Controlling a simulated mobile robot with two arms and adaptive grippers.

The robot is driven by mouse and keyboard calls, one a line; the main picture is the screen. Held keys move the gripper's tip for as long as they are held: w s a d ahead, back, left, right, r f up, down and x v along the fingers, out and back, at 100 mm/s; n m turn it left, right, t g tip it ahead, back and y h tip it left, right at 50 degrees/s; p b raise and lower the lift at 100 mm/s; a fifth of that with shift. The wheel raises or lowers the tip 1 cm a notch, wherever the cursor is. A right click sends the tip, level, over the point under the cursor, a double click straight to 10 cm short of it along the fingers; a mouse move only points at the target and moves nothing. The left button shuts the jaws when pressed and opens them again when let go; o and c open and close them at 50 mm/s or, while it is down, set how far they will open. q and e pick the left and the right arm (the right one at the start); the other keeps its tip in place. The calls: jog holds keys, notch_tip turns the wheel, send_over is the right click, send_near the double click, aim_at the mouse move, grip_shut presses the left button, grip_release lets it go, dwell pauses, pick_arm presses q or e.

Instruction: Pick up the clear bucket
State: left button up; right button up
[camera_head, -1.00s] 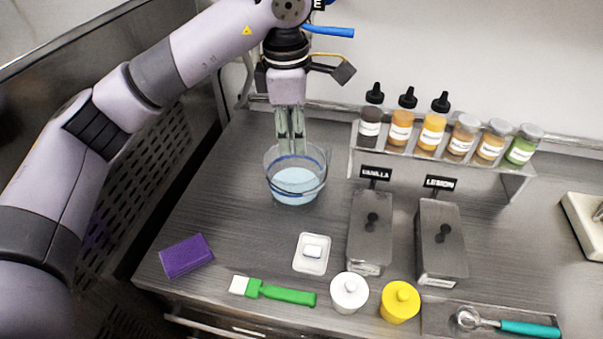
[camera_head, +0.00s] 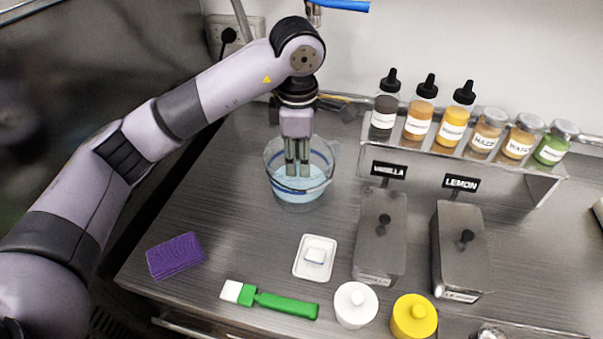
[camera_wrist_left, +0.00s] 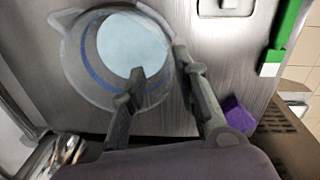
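The clear bucket (camera_head: 299,196) stands upright on the steel counter, with a blue band and pale blue contents. It also shows in the left wrist view (camera_wrist_left: 88,66), seen from above. My left gripper (camera_head: 297,172) points straight down at the bucket. In the left wrist view my left gripper (camera_wrist_left: 160,64) is open, with one finger over the inside of the bucket and the other outside its wall. The wall lies between the fingers, and I cannot tell whether either touches it. My right gripper is not in view.
A purple sponge (camera_head: 175,256), a green brush (camera_head: 284,304) and a white dish (camera_head: 306,271) lie nearer the front. Lidded metal containers (camera_head: 381,232) and a bottle rack (camera_head: 470,177) stand to the right. Counter around the bucket's front is clear.

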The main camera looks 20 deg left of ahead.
pick_arm(q)
jog(key=p, duration=0.1)
send_over(298, 195)
jog(key=f, duration=0.5)
jog(key=shift+w+f, duration=0.15)
jog(key=shift+w, duration=0.15)
jog(key=f+p, duration=0.1)
jog(key=f, duration=0.2)
jog(key=f+p, duration=0.1)
jog(key=shift+s+f+p, duration=0.25)
jog(key=shift+f+p, duration=0.05)
jog(key=shift+f, duration=0.45)
jog(key=shift+w, duration=0.1)
jog(key=shift+c, duration=0.2)
grip_shut()
jog(key=shift+r, duration=0.1)
